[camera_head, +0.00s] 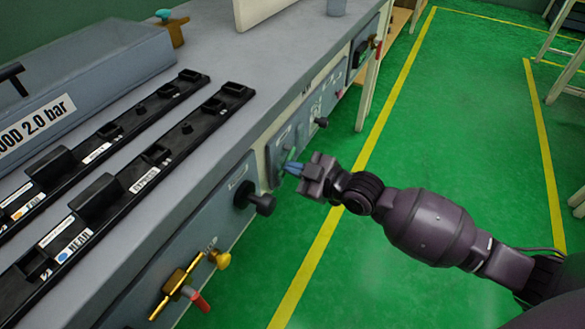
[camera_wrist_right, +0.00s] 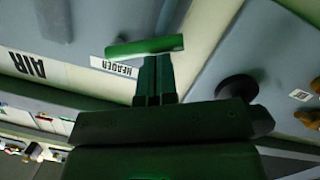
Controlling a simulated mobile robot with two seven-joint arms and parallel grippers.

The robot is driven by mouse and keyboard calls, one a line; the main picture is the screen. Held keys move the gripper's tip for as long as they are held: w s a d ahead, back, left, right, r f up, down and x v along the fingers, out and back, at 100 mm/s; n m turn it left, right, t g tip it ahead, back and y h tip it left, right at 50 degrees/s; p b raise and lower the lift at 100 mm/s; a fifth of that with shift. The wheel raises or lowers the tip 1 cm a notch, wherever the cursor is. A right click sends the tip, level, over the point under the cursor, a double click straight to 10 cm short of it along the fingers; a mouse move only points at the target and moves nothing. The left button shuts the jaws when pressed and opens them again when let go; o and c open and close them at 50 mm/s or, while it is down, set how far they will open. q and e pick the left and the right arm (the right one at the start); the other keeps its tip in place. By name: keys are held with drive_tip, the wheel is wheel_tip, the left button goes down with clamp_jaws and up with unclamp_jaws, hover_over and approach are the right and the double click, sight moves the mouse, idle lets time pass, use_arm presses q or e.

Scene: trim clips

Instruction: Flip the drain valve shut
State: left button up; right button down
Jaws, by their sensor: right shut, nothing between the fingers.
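A brass valve (camera_head: 176,284) with a red-tipped lever and a yellow knob sits low on the bench's front panel in the head view. Its label is too small to read, so I cannot tell if it is the drain valve. My right gripper (camera_head: 291,168) is shut and empty, up at the front panel, farther along the bench than this valve. In the right wrist view its fingers (camera_wrist_right: 157,80) point at a green bar (camera_wrist_right: 145,47) beside a "HEADER" label; contact is unclear. My left gripper is not in view.
A black knob (camera_head: 254,198) sticks out of the panel just left of my right gripper, with a smaller black knob (camera_head: 321,122) beyond. Black fixture rails (camera_head: 150,165) lie on the bench top. Another brass valve (camera_head: 172,30) stands at the back.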

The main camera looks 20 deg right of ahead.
idle(0.5)
drive_tip(key=shift+f+n, duration=0.15)
drive_tip(key=shift+n, duration=0.25)
drive_tip(key=shift+d+f+n+p, duration=0.1)
drive_tip(key=shift+f+n+p, duration=0.15)
drive_tip(key=shift+n+p, duration=0.2)
drive_tip(key=shift+w+d+f+n+t+h+p, duration=0.1)
drive_tip(key=shift+w+d+f+n+t, duration=0.35)
drive_tip(key=shift+n, duration=1.1)
drive_tip(key=shift+w+d+f+n+t+h+p, duration=0.15)
drive_tip(key=shift+d+f+n+t, duration=0.35)
drive_tip(key=shift+n, duration=1.05)
drive_tip(key=shift+w+d+f+n+t+h+p, duration=0.1)
drive_tip(key=shift+w+f+n+t, duration=0.45)
drive_tip(key=shift+n, duration=1)
drive_tip(key=shift+s+f, duration=0.15)
drive_tip(key=shift+s, duration=0.05)
drive_tip(key=shift+s, duration=0.1)
